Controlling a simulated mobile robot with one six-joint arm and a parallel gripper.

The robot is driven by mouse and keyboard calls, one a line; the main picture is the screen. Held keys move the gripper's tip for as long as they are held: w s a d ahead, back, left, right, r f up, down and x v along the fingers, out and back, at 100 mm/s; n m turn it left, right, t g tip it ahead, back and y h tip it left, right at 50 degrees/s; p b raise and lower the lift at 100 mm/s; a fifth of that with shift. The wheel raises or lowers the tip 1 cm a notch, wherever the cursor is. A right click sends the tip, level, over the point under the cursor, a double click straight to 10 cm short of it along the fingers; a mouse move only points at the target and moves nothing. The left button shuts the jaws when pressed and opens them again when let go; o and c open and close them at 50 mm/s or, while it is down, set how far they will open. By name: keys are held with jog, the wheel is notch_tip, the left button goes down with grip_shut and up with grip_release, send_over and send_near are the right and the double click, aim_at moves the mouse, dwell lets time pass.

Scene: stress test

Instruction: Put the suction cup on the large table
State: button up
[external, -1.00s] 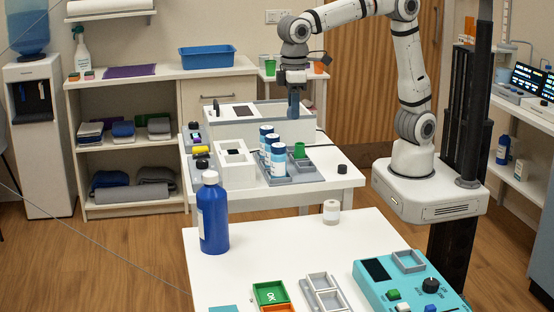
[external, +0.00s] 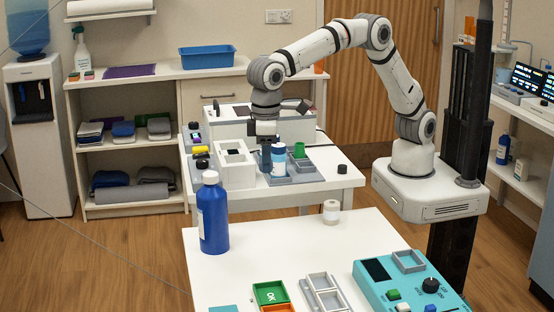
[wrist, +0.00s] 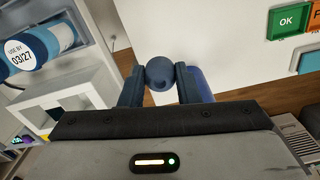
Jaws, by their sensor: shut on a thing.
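My gripper (external: 264,142) is over the middle white table, near the upright bottles. In the wrist view its fingers (wrist: 159,84) are shut on a small round blue-grey thing, which I take to be the suction cup (wrist: 160,72). The suction cup cannot be made out in the external view. Two white tables show: the front table (external: 290,235) and the middle table (external: 315,187). I cannot tell which is the large one. The front table's white top (wrist: 215,35) also shows beyond the fingers in the wrist view.
A blue bottle (external: 213,215), a small white jar (external: 331,212), a green OK tray (external: 270,293), grey trays (external: 325,292) and a teal device (external: 410,285) stand on the front table. A white-labelled bottle (external: 278,160) stands close to my gripper. The front table's middle is clear.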

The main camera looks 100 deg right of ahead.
aim_at(267, 233)
notch_tip(267, 233, down, 17)
jog(key=shift+f, duration=0.2)
dwell(0.6)
jog(key=shift+f, duration=0.1)
jog(key=shift+f, duration=0.15)
jog(key=o, duration=0.9)
jog(key=shift+o, duration=0.2)
notch_tip(267, 233, up, 12)
jog(key=shift+r, duration=0.25)
